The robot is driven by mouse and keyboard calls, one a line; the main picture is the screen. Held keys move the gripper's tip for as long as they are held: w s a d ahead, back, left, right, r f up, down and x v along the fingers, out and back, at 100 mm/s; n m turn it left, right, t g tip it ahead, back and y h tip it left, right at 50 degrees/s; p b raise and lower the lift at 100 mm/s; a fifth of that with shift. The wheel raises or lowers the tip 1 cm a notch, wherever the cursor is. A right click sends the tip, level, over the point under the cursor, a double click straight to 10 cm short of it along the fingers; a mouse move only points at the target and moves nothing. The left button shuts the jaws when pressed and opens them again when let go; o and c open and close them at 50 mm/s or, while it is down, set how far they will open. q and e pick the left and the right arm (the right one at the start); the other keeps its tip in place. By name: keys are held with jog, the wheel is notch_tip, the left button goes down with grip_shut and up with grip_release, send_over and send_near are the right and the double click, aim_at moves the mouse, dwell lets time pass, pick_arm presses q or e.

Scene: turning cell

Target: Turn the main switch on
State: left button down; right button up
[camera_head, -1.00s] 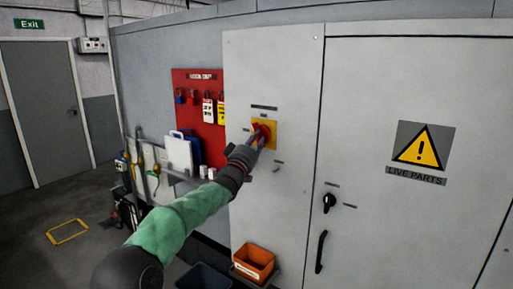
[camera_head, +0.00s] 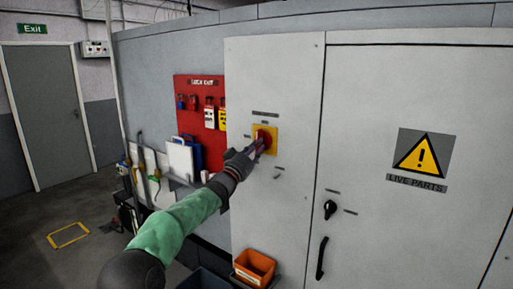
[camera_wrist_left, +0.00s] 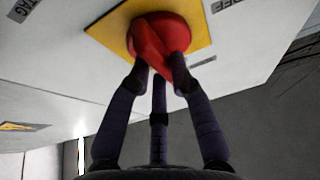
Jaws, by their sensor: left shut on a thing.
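The main switch is a red rotary knob (camera_head: 268,133) on a yellow square plate (camera_head: 273,149), mounted on the grey cabinet's left panel. In the left wrist view the red knob (camera_wrist_left: 155,32) stands out from its yellow plate (camera_wrist_left: 112,32). My left gripper (camera_head: 261,144) is at the knob, with its dark fingers shut around the red grip. The wrist view shows the gripper (camera_wrist_left: 160,75) with fingertips against both sides of the grip and a third finger behind. The fingers partly hide the knob in the head view. My right gripper is not in view.
A cabinet door with a black lock (camera_head: 330,209), a black handle (camera_head: 321,258) and a warning sign (camera_head: 422,154) is to the right. A red lockout board (camera_head: 190,137) hangs to the left. An orange bin (camera_head: 254,267) stands below.

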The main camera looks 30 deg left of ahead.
pick_arm(q)
jog(key=c, duration=1.1)
grip_release()
jog(key=v, duration=1.2)
